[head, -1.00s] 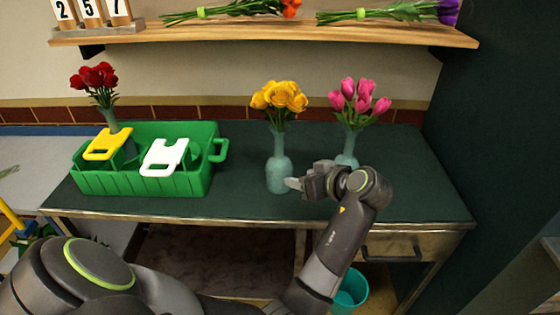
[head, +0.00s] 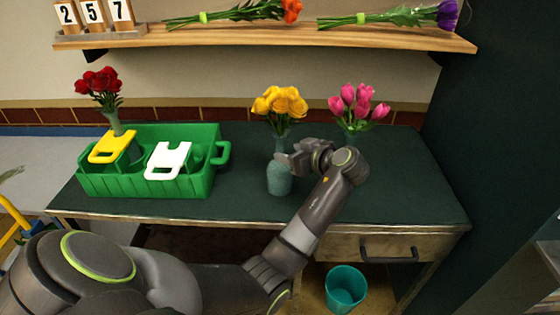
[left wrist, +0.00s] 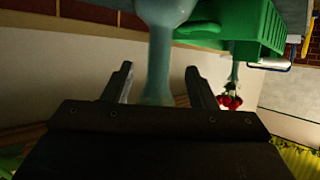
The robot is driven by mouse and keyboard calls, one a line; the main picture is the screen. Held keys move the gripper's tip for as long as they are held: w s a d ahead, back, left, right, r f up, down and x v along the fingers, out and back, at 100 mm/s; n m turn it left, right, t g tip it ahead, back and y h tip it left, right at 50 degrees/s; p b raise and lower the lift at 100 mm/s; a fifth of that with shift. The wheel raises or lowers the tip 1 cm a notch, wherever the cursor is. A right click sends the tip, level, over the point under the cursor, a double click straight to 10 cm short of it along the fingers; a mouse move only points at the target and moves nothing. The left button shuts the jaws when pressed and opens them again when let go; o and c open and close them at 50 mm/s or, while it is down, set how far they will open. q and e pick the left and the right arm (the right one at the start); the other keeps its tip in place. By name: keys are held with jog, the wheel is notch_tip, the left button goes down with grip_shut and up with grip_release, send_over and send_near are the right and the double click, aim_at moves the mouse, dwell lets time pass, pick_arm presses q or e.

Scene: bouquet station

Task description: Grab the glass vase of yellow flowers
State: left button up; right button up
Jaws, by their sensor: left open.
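The glass vase (head: 279,181) of yellow flowers (head: 280,104) stands upright on the dark green counter. My left gripper (head: 291,157) is at the right side of its neck. In the left wrist view the vase neck (left wrist: 159,66) lies between the two open fingers of my left gripper (left wrist: 159,86), with a gap visible on each side. The head view hides part of the neck behind the gripper. My right gripper is not in view.
A vase of pink tulips (head: 358,104) stands right of my gripper, partly hidden. A green crate (head: 145,184) at the left holds a vase of red flowers (head: 99,85). A shelf (head: 260,41) with bouquets runs above. A teal bin (head: 345,289) stands below the counter.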

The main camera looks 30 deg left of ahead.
aim_at(284, 149)
pick_arm(q)
jog(key=p+x, duration=0.1)
jog(key=x, duration=0.4)
jog(key=shift+r+p, duration=0.2)
jog(key=shift+p, duration=0.2)
jog(key=shift+w+a+f, duration=0.15)
jog(key=shift+a+f, duration=0.15)
jog(key=shift+a, duration=0.05)
jog(key=shift+d, duration=0.1)
grip_shut()
dwell(0.6)
jog(key=shift+w+r, duration=0.1)
jog(key=shift+r, duration=0.1)
